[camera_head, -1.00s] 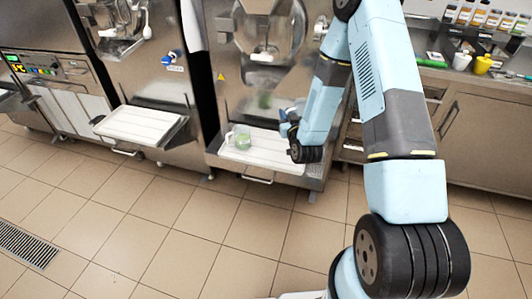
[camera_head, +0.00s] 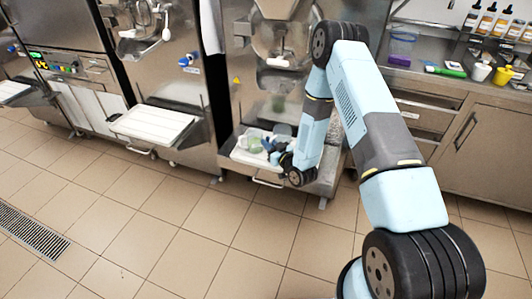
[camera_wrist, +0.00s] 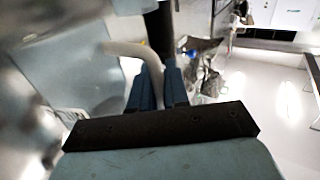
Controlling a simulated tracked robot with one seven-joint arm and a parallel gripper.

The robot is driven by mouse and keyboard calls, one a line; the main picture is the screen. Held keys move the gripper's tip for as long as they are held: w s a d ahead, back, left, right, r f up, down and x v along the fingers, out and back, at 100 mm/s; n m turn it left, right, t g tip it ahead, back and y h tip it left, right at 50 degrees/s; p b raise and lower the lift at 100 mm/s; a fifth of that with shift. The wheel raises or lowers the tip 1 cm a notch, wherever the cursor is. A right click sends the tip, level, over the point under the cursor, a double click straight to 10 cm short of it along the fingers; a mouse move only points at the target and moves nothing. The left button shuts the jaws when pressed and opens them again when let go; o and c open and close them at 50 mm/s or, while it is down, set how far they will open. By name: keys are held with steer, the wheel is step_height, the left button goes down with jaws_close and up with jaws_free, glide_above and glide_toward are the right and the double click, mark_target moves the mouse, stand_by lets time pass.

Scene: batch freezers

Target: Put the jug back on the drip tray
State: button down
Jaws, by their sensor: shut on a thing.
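In the wrist view my gripper (camera_wrist: 158,78) has its blue fingers close together around a pale curved handle. The large translucent body of the jug (camera_wrist: 70,75) fills the left of that view. In the head view my gripper (camera_head: 271,147) is low over the right part of the white drip tray (camera_head: 240,156) of the middle machine. A pale translucent shape just behind it looks like the held jug (camera_head: 283,131), partly hidden by my gripper and arm. I cannot tell whether it touches the tray.
A second, greenish clear jug (camera_head: 254,144) stands on the same tray, close left of my gripper. The machine front (camera_head: 262,100) rises behind. Another machine has an empty tray (camera_head: 152,123) to the left. A counter (camera_head: 445,85) with bottles and cups is at right. The floor in front is clear.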

steer(key=w+f, duration=0.1)
steer(key=f, duration=0.1)
steer(key=w+a+f, duration=0.1)
steer(key=w+f, duration=0.2)
steer(key=f, duration=0.1)
steer(key=shift+w+a, duration=0.15)
steer(key=shift+a, duration=0.25)
steer(key=shift+f, duration=1.45)
steer(key=c, duration=1.1)
jaws_free()
steer(key=v, duration=1.2)
